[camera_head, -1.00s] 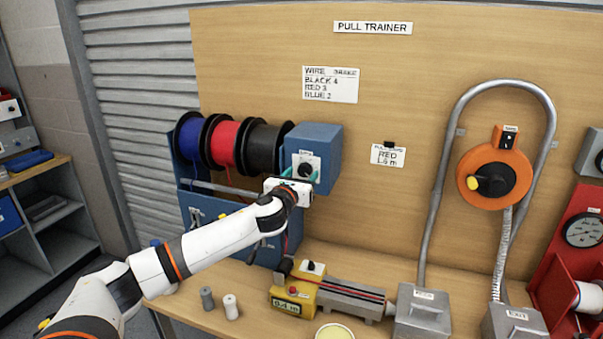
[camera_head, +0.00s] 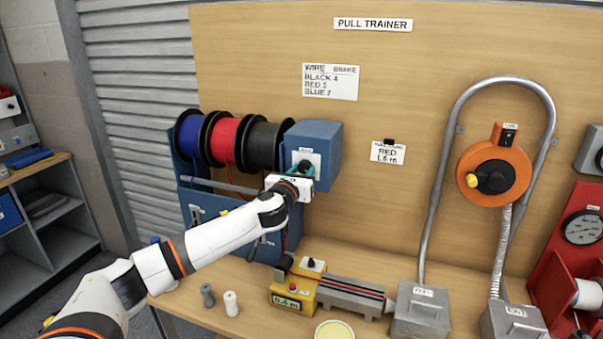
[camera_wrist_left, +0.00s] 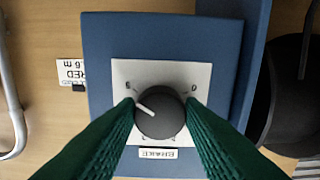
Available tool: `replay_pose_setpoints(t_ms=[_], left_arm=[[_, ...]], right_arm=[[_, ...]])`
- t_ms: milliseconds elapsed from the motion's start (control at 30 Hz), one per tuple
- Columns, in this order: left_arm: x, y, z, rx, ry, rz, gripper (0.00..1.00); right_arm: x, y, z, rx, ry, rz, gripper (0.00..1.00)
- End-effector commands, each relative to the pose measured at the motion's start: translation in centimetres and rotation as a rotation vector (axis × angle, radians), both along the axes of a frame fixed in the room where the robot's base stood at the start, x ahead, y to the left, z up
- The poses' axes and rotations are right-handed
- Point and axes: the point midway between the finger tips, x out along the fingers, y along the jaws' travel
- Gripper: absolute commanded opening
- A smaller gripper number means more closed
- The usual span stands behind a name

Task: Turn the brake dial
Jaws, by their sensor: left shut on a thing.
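The brake dial (camera_wrist_left: 158,112) is a round black knob with a white pointer line on a white plate marked "BRAKE" (camera_wrist_left: 156,154). It sits on the face of the blue box (camera_head: 325,150) at the right end of the wire spools. In the left wrist view the pointer aims up and to the left. My left gripper (camera_wrist_left: 160,114) has its green fingers on both sides of the dial and is shut on it. In the head view my wrist (camera_head: 290,188) and fingers hide part of the dial. My right gripper is not in view.
Blue (camera_head: 190,138), red (camera_head: 224,138) and black (camera_head: 262,146) spools hang left of the box. A wire chart (camera_head: 331,83) is on the board above. A yellow meter unit (camera_head: 292,298) and grey conduit boxes (camera_head: 420,308) stand on the bench below.

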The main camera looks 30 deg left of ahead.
Motion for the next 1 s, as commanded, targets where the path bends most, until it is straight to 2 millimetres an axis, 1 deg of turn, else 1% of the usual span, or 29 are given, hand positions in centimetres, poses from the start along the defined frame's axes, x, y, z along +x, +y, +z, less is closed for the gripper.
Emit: replay_pose_setpoints(t_ms=[267,1000], left_arm=[[0.01,-0.05,0.01,-0.166,-0.039,0.0,0.12],[0.04,-0.18,0.02,-0.847,-0.203,0.0,0.12]], right_arm=[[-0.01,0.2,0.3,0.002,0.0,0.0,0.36],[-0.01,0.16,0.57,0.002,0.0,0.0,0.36]])
